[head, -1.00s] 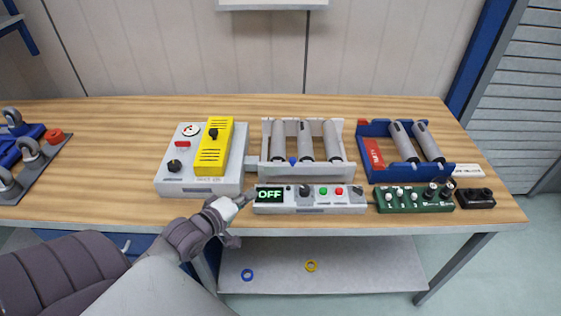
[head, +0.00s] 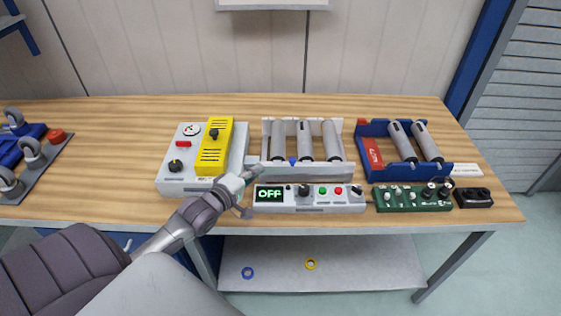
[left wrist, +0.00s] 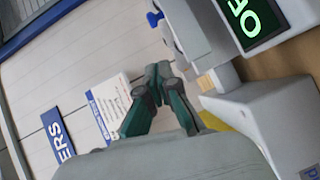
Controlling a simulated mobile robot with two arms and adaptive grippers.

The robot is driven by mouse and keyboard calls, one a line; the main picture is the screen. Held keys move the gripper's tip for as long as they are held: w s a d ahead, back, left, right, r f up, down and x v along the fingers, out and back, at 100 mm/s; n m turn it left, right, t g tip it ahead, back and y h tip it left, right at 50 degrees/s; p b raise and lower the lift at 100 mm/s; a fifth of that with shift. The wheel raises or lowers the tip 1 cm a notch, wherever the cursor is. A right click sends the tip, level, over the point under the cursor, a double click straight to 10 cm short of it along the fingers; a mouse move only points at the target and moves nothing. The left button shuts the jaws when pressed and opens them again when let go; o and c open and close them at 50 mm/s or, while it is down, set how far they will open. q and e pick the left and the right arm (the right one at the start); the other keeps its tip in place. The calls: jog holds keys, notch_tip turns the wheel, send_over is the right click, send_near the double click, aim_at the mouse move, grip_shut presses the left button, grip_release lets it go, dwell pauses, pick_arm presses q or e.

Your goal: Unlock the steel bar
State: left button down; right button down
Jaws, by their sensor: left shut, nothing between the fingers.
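A grey bar (head: 318,173) runs along the front of the white roller frame (head: 348,130). I take it for the steel bar, but cannot tell whether it is locked. A blue knob (head: 293,160) sits just above it and also shows in the left wrist view (left wrist: 154,18). My left gripper (head: 250,176) is shut and empty, by the bar's left end, between the yellow-topped box (head: 214,150) and the OFF display (head: 269,194). Its green fingertips (left wrist: 158,70) meet in the left wrist view. Contact with the bar cannot be told. My right gripper is not in view.
The control panel (head: 310,207) lies in front of the bar. A blue tray with rollers (head: 440,173), a green panel (head: 414,203) and a black box (head: 474,197) stand to the right.

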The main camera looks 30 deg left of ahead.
aim_at(294, 163)
pick_arm(q)
jog(key=w, duration=0.2)
jog(key=w+d+p, duration=0.1)
jog(key=w, duration=0.1)
jog(key=w+d+f+p, duration=0.1)
jog(key=w, duration=0.1)
jog(key=shift+w, duration=0.4)
jog(key=shift+w+d+f, duration=0.25)
jog(key=shift+w+d, duration=0.1)
jog(key=shift+d, duration=0.15)
jog(key=w+d, duration=0.2)
jog(key=d, duration=0.1)
jog(key=shift+d, duration=0.15)
jog(key=shift+r, duration=0.15)
